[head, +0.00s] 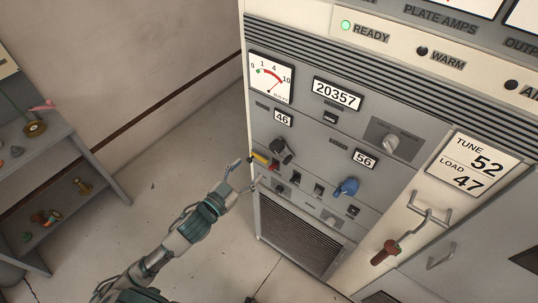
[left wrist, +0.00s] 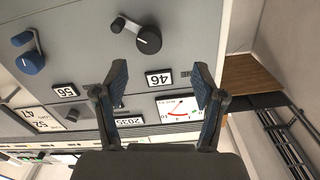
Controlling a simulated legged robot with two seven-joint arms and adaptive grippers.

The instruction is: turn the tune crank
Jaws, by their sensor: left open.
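A black crank (head: 283,150) sits on the grey rack panel below a counter reading 46 (head: 283,118). A blue crank (head: 347,187) sits lower right, below a counter reading 56 (head: 364,159). The left wrist view, upside down, also shows the black crank (left wrist: 147,40) and the blue crank (left wrist: 31,61). My left gripper (head: 245,175) is open and empty, left of the black crank and apart from it. In the wrist view its spread fingers (left wrist: 160,78) face the panel.
A card (head: 472,163) reads TUNE 52, LOAD 47. A shelf (head: 75,150) with small parts stands left. Floor between is clear.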

